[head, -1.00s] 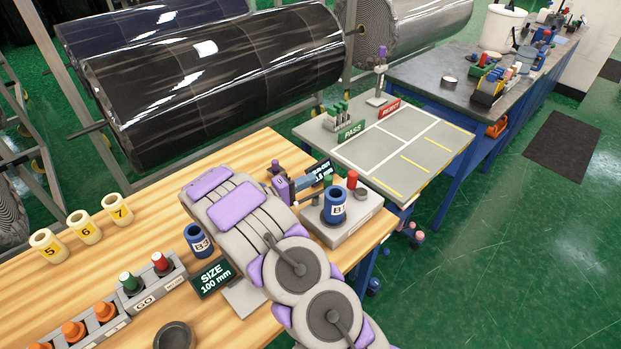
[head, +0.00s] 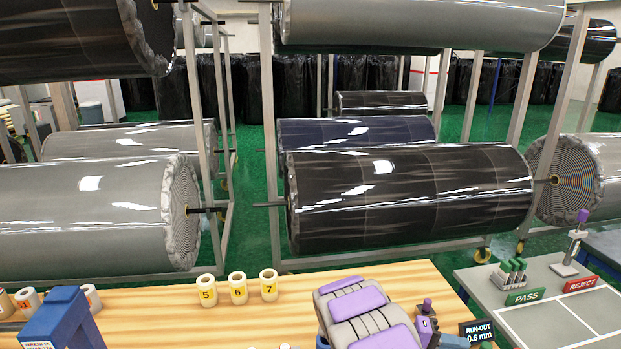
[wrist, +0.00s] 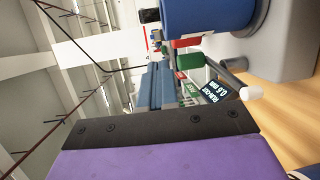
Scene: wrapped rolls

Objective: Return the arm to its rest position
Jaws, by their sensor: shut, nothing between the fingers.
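My arm, grey with purple pads, shows at the bottom middle of the head view, folded over the wooden table (head: 180,315). Its lower part is cut off by the frame edge. In the wrist view my gripper (wrist: 160,130) shows as a black bar with screws on a purple body, filling the lower left. It is shut, and nothing is seen held in it. My gripper's fingertips are hidden in the head view.
A blue device (head: 62,320) is at the lower left. The grey PASS/REJECT table (head: 480,290) is right. Racks with large wrapped rolls (head: 410,195) stand behind.

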